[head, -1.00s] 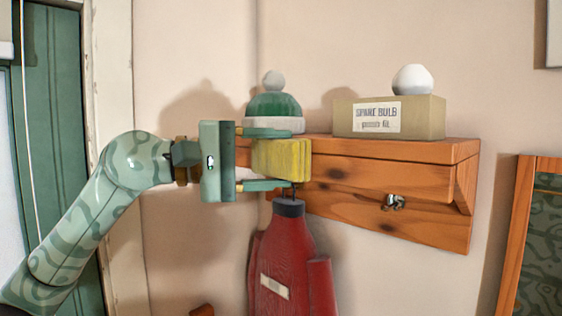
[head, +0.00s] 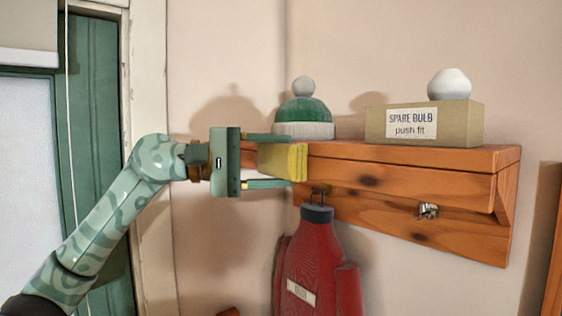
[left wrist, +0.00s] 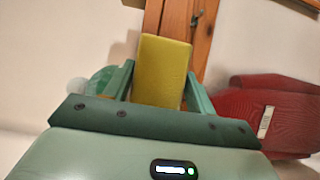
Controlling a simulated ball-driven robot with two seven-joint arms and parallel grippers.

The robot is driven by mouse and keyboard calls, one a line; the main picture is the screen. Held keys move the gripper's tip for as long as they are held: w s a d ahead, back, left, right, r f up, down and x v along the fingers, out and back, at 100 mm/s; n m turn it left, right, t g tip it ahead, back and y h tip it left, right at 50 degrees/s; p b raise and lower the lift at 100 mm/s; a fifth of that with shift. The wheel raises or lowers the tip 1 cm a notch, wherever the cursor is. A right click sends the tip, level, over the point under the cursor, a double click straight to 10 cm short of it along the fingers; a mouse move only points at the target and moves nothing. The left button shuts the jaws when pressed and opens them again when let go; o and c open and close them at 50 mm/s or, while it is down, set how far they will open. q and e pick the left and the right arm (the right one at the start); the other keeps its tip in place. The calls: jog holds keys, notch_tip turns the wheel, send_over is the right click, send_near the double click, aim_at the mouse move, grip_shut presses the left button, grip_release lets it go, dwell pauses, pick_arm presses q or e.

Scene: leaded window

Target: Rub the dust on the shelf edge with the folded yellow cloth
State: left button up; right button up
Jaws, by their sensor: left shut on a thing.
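The folded yellow cloth (head: 282,160) is a thick yellow block between the fingers of my left gripper (head: 288,161). The gripper is shut on it, one finger above and one below. The cloth is at the front edge of the wooden shelf (head: 400,172), near its left end. It looks close against the edge, but I cannot tell whether it touches. The left wrist view also shows the cloth (left wrist: 160,72) between the fingers, with the shelf behind it. I cannot make out dust; the dark spots on the wood look like knots. My right gripper is not in view.
A green and white bobble hat (head: 304,113) and a spare-bulb box (head: 425,124) with a white bulb (head: 450,84) stand on the shelf. A red garment (head: 318,262) hangs from a hook just below the cloth. Another metal hook (head: 427,210) is to the right.

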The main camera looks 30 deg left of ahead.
pick_arm(q)
jog(key=shift+w+a, duration=0.2)
jog(key=shift+a, duration=0.3)
jog(key=shift+w+a, duration=0.2)
jog(key=shift+a, duration=0.3)
jog(key=shift+s+a+f+b, duration=0.1)
jog(key=shift+s+f+b, duration=0.05)
jog(key=shift+s+b, duration=0.25)
jog(key=s, duration=0.1)
jog(key=s+a+b, duration=0.1)
jog(key=s+b, duration=0.1)
jog(key=s, duration=0.1)
jog(key=shift+a, duration=0.3)
jog(key=shift+s+a+b, duration=0.15)
jog(key=shift+s+b, duration=0.2)
